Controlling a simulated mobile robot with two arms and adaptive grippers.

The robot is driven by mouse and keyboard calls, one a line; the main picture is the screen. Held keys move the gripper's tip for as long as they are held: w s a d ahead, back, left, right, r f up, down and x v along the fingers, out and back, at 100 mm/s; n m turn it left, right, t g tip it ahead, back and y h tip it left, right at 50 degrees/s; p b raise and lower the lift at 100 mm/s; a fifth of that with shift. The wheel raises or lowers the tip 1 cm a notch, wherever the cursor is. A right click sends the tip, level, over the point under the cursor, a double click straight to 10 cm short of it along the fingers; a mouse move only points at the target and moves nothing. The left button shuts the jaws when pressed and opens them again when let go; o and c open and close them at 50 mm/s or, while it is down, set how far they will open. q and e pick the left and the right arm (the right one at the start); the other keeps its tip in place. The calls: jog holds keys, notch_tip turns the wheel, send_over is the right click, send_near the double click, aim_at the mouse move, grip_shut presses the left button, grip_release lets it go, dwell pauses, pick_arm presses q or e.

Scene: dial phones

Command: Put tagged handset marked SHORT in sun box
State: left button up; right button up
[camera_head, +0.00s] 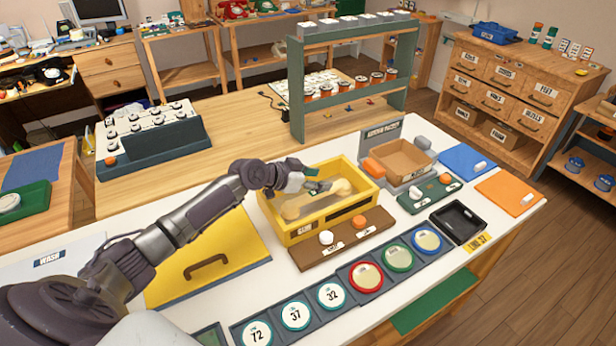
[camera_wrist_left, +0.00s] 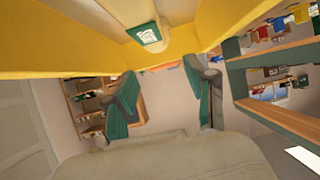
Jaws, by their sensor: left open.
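A yellow box (camera_head: 300,233) stands open on the white bench, with dark labels on its front. A beige handset (camera_head: 343,188) lies inside it, partly covered by my left gripper. My left gripper (camera_head: 318,184) is over the box, close to the handset. In the left wrist view its green fingers (camera_wrist_left: 163,92) are apart with nothing between them. There a beige piece with a green-edged tag (camera_wrist_left: 149,34) shows against the yellow walls; the tag's writing is too small to read. No box can be identified as the sun box by its label. My right gripper is not in view.
A brown strip (camera_head: 343,243) with two knobs lies before the box, and a row of round discs (camera_head: 366,278) beyond it. A yellow panel (camera_head: 225,262) with a handle lies left. A cardboard tray (camera_head: 403,160) and a black tray (camera_head: 458,222) stand right. A green shelf frame (camera_head: 297,95) rises behind.

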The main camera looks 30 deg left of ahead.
pick_arm(q)
jog(key=shift+r+p, duration=0.45)
jog(key=shift+r, duration=0.15)
jog(key=shift+s+a, duration=0.25)
jog(key=shift+s, duration=0.05)
jog(key=b+v, duration=0.2)
jog(key=v, duration=0.9)
jog(key=shift+s, duration=0.15)
jog(key=shift+r, duration=0.15)
jog(key=shift+r, duration=0.1)
